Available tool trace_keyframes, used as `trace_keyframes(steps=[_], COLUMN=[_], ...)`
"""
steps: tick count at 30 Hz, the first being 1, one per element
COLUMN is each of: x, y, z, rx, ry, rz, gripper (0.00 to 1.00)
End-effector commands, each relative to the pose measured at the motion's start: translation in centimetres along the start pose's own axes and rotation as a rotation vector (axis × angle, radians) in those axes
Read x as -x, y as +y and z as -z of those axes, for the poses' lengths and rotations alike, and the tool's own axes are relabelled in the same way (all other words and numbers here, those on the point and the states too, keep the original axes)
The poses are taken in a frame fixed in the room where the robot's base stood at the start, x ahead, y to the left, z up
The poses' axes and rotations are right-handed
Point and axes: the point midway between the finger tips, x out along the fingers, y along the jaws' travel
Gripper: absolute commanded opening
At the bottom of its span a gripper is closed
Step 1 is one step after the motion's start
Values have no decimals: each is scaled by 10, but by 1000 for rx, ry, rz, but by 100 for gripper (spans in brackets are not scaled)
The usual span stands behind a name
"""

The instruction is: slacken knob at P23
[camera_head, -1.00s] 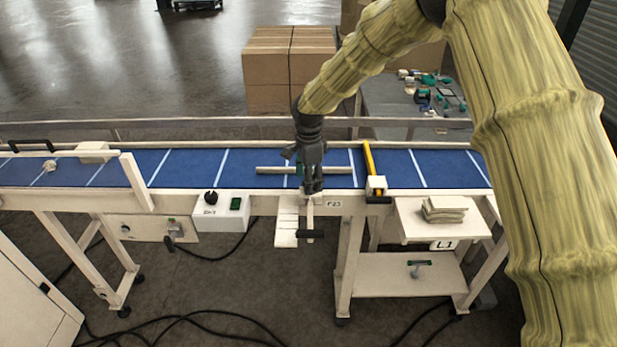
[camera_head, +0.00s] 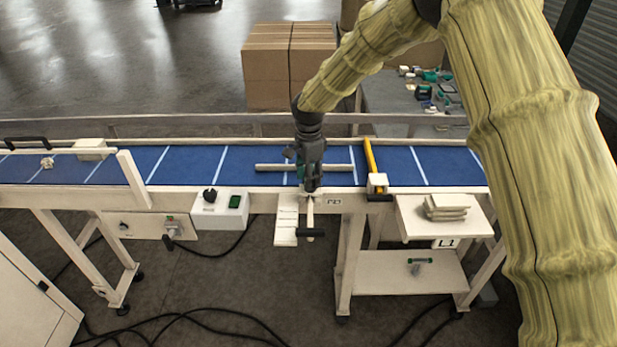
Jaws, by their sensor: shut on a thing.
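The P23 label (camera_head: 334,202) is on the front rail of the blue conveyor, just right of a bracket with a cream bar and a dark handle (camera_head: 310,233). My gripper (camera_head: 311,186) points down at the conveyor's front edge, directly above this bracket and left of the label. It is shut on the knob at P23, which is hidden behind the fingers. A pale crossbar (camera_head: 340,168) lies across the belt behind the gripper.
A yellow bar (camera_head: 370,156) with a cream block stands to the right. A control box (camera_head: 219,209) with a black knob and green button is on the left. A shelf (camera_head: 412,226) with stacked pale pads, marked L1, stands at right. A cardboard box (camera_head: 290,65) is behind.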

Motion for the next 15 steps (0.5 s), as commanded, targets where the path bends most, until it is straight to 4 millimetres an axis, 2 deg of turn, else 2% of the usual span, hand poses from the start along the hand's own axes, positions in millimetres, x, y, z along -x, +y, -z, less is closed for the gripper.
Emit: trace_keyframes(steps=[15], x=[5], y=[-3], z=[2], rx=[438], ry=[6], rz=[13], gripper=[17])
